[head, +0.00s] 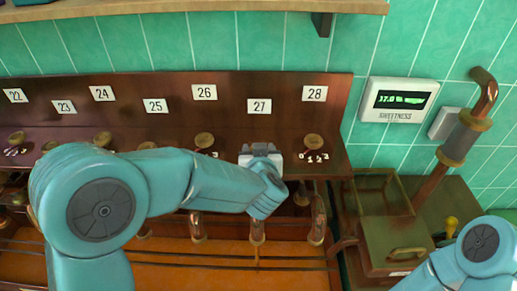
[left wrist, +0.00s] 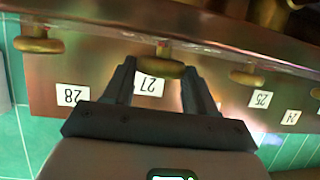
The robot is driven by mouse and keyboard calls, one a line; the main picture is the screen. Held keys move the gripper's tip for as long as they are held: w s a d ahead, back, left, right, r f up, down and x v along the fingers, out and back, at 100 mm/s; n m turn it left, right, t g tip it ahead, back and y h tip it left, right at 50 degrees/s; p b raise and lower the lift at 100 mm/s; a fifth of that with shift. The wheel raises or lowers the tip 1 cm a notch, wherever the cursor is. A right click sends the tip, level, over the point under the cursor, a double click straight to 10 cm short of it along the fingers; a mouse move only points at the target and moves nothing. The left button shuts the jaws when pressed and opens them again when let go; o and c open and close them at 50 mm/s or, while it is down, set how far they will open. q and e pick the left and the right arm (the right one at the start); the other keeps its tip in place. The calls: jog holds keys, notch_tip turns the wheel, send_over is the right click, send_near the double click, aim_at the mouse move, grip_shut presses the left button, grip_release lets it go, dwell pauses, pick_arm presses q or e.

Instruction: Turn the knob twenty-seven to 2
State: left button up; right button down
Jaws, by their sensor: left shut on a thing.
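Knob twenty-seven (left wrist: 162,68) is a round brass knob on a brown wooden panel, below the white label 27 (head: 259,106). In the left wrist view, which is upside down, its label 27 (left wrist: 149,85) shows between my fingers. My left gripper (head: 261,152) is at this knob, with its two dark fingers on either side of it, shut on it. In the head view the gripper hides the knob and its number marks, so its setting cannot be read. My right arm shows at the lower right, but its gripper is out of view.
Knob 26 (head: 204,141) stands to the left and knob 28 (head: 313,141), with number marks below it, to the right. A display marked SWEETNESS (head: 399,100) hangs on the green tiled wall. Copper spouts (head: 318,222) hang below the panel. A greenish box (head: 394,243) stands at the right.

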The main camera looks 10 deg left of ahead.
pick_arm(q)
jog(key=o, duration=1.1)
jog(key=shift+c, duration=0.2)
jog(key=v, duration=1.6)
jog(key=shift+r+b, duration=0.15)
jog(key=shift+b, duration=0.3)
jog(key=shift+s, duration=0.1)
